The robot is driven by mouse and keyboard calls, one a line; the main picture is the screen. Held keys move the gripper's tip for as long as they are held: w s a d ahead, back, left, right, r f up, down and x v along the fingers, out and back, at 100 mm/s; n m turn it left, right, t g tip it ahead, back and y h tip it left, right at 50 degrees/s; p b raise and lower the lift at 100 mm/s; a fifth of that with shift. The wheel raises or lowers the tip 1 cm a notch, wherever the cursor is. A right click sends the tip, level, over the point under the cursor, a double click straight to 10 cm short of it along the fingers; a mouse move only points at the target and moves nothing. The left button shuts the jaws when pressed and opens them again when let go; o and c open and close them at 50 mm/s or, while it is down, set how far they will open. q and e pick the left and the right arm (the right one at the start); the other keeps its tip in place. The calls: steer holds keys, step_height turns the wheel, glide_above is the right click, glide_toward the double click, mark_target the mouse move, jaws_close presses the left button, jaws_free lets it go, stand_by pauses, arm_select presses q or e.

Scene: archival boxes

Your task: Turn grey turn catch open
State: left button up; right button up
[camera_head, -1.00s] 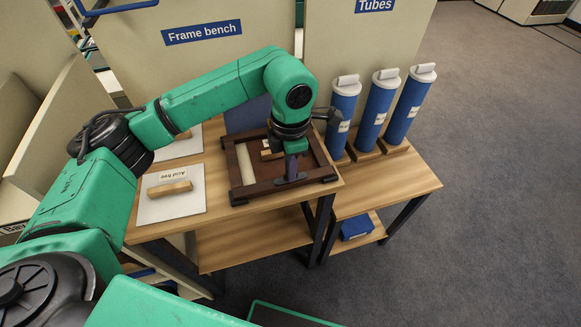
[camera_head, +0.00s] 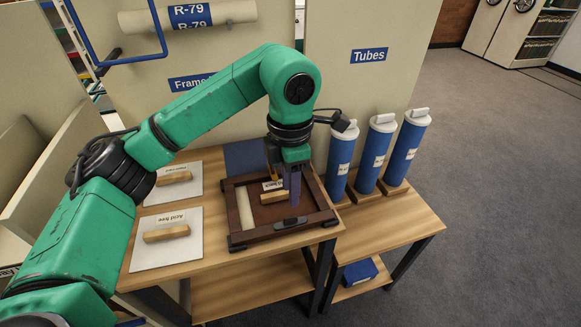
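A dark brown wooden frame (camera_head: 322,217) lies on the wooden bench top, with a small label and a wooden block (camera_head: 272,197) inside it. My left gripper (camera_head: 294,203) points down over the front right part of the frame. Its purple-grey finger end is close to the front rail; whether it touches cannot be told. The finger gap is not clear from this angle. A small grey piece (camera_head: 290,222) shows on the front rail just below the fingertip and may be the turn catch; its turn position is too small to read. My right gripper is not in view.
Two white boards with wooden blocks, one marked "Acid free" (camera_head: 166,250), lie left of the frame. Blue tubes with white caps (camera_head: 373,155) stand close on the right. An upright panel with signs is behind. Free floor (camera_head: 480,170) lies to the right.

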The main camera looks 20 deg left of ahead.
arm_select(q)
step_height(320, 180, up, 6)
steer(key=p, duration=0.1)
steer(key=shift+r, duration=0.1)
